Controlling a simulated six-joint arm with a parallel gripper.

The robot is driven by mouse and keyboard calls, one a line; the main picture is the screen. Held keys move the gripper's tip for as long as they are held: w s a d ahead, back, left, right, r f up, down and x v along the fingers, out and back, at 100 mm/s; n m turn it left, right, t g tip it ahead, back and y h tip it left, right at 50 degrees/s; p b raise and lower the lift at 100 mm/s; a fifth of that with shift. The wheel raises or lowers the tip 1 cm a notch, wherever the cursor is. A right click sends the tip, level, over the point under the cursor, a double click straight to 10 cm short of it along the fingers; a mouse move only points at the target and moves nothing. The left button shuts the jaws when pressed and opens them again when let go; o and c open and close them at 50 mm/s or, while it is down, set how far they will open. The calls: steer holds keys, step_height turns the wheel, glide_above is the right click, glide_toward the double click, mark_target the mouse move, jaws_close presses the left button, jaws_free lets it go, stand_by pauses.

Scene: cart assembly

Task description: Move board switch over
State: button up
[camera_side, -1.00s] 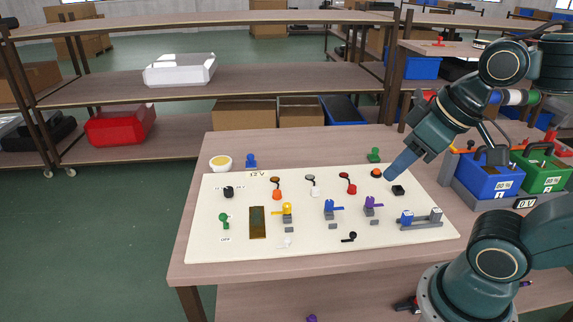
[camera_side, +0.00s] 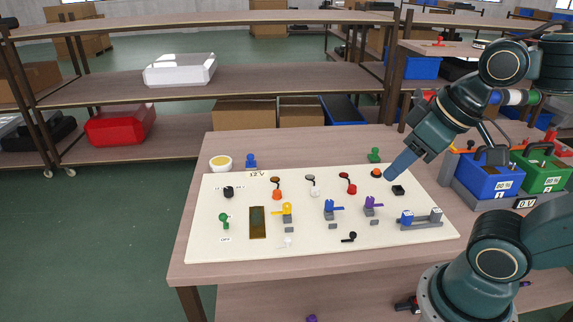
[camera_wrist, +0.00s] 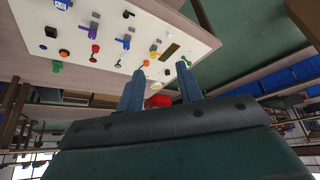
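A cream board (camera_side: 400,244) lies on the table with several coloured levers and knobs. I cannot tell which is the board switch. Candidates include a black block (camera_side: 398,190) at right, a blue lever (camera_side: 330,208), a purple lever (camera_side: 371,205), a yellow lever (camera_side: 286,211), a green knob (camera_side: 224,221) and a black toggle (camera_side: 349,237). My gripper (camera_side: 389,177) is above the board's right rear part, by an orange button (camera_side: 376,172). In the wrist view, my gripper (camera_wrist: 160,70) has its fingers apart with nothing held; the board (camera_wrist: 205,42) lies beyond them.
A yellow-filled bowl (camera_side: 220,163), a blue piece (camera_side: 250,161) and a green piece (camera_side: 374,155) stand behind the board. Blue (camera_side: 490,182) and green (camera_side: 540,172) battery boxes stand at right. The table left of the board is narrow.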

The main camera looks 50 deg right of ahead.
steer(key=shift+w, duration=0.1)
steer(key=shift+c, duration=0.4)
steer(key=w+a+f+m+y, duration=0.3)
steer(key=w+f+m, duration=0.2)
steer(key=w, duration=0.5)
steer(key=w+a+f+m+y, duration=0.3)
steer(key=w+a+f+m, duration=0.15)
steer(key=w, duration=0.65)
steer(key=w+d+f+m+t+y, duration=0.1)
steer(key=w+f+m, duration=0.2)
steer(key=f+m, duration=0.1)
steer(key=w+d+f+m+t+y, duration=0.1)
steer(key=w+f+m+t+y, duration=0.1)
steer(key=f+m, duration=0.3)
steer(key=w+d+f+m+t+y, duration=0.1)
steer(key=w+d+f+m, duration=0.1)
steer(key=w+f+m, duration=0.2)
steer(key=shift+w+d+f+m, duration=0.1)
steer(key=shift+f+m, duration=0.15)
steer(key=shift+m, duration=0.65)
steer(key=shift+w+f+m, duration=0.1)
steer(key=shift+f+m, duration=0.1)
steer(key=shift+m, duration=0.65)
steer(key=shift+w+d+f+m+t, duration=0.2)
steer(key=shift+f+m+t, duration=0.1)
steer(key=shift+m+t, duration=0.15)
steer(key=shift+a, duration=0.1)
